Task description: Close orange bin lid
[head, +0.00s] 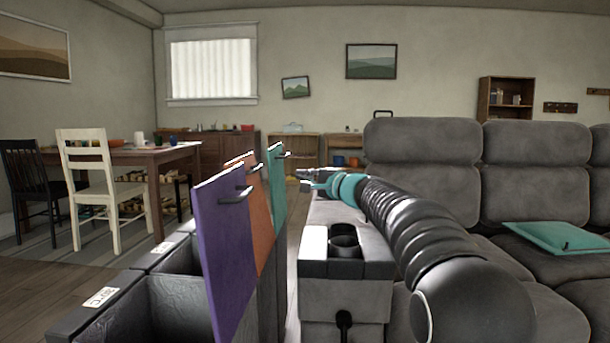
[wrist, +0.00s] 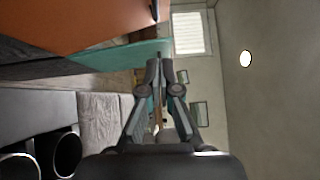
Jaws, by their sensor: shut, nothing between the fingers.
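The orange lid (head: 262,222) stands upright and open, between a purple lid (head: 226,245) and a teal lid (head: 277,190). A dark handle (head: 256,169) sticks out to the right near its top. The purple lid hides much of it in the head view. The orange lid (wrist: 75,22) fills the upper left of the wrist view, with the teal lid (wrist: 115,58) just below it. My gripper (head: 303,180) is shut and empty, to the right of the lids and apart from them. Its fingertips (wrist: 160,66) also show in the wrist view.
The black bins (head: 180,305) stand at the lower left. A grey sofa (head: 425,140) and a console with cup holders (head: 345,245) lie close on the right, under my arm. A table (head: 130,155) with chairs stands farther left.

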